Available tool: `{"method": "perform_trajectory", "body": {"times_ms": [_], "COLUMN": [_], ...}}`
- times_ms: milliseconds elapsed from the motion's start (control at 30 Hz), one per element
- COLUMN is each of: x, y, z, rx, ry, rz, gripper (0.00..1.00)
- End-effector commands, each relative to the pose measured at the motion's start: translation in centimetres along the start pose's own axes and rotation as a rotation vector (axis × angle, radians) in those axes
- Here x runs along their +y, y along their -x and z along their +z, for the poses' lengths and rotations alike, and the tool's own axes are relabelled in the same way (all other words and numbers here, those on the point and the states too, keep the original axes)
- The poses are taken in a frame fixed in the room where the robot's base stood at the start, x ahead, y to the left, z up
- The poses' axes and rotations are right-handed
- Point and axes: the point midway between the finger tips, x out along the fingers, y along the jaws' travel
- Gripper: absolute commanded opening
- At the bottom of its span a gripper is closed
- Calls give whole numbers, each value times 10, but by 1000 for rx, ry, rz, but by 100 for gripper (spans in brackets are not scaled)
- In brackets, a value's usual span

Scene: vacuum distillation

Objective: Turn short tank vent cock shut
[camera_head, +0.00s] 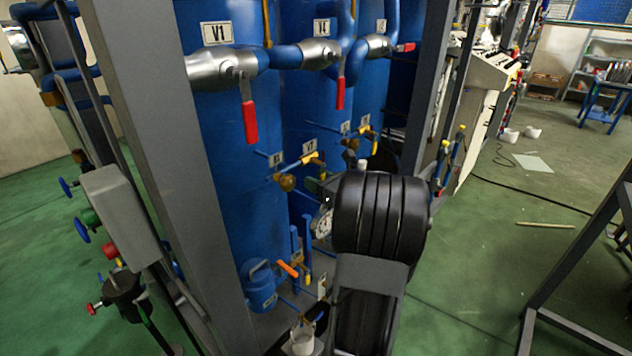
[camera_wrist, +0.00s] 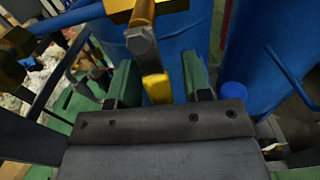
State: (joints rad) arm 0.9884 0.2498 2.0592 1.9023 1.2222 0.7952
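In the wrist view, a cock with a brass body (camera_wrist: 150,8) and a grey lever with a yellow end (camera_wrist: 157,88) points down toward my gripper. My gripper (camera_wrist: 159,72) is open, with its two green fingers on either side of the yellow end and visible gaps to both. In the head view, two yellow-handled cocks (camera_head: 314,159) (camera_head: 368,128) stand out from the blue tanks (camera_head: 238,130). My black arm hides most of the gripper there. I cannot tell for sure which of the two cocks is the one at my fingers.
Red-handled valves (camera_head: 250,122) hang along the upper pipe, under a V1 label. A grey frame post (camera_head: 160,160) rises at the left and another to the right of the tanks. An orange-handled valve (camera_head: 288,269) sits low.

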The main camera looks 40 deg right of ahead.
Motion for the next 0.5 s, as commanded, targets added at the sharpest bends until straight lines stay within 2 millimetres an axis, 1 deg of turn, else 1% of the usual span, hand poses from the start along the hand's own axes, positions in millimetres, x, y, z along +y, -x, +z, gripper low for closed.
{"method": "perform_trajectory", "body": {"times_ms": [167,267,367,500], "x": [0,-1,-2,-2], "y": [0,5,17,44], "z": [1,2,2,2], "rx": [-2,-3,-3,-3], "ry": [3,4,6,6], "rz": [-1,-2,-4,-7], "gripper": [45,45,45,45]}}
